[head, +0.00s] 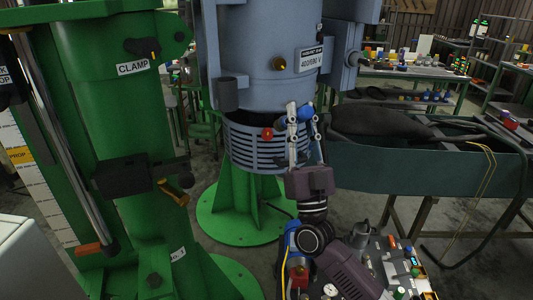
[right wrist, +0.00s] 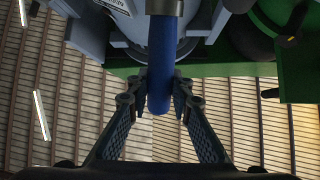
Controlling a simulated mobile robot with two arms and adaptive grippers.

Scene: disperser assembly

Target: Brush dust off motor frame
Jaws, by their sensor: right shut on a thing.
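The motor frame (head: 265,45) is a large blue-grey upright cylinder with a 400/690 V label and a slotted lower band (head: 255,150), in the middle of the head view. My right gripper (head: 303,118) is raised in front of its lower right side, fingers upward. It is shut on a blue-handled brush, whose handle (right wrist: 162,60) runs between the fingertips in the right wrist view. A metal collar (right wrist: 165,6) shows at the top edge there; the bristles are out of that view. I cannot tell whether the brush touches the frame. My left gripper is not in view.
A green clamp column (head: 110,110) stands close on the left. A green round base (head: 240,215) is under the motor. A dark green trough bench (head: 430,165) is on the right. A cluttered tool tray (head: 395,265) lies at lower right, with shelves behind.

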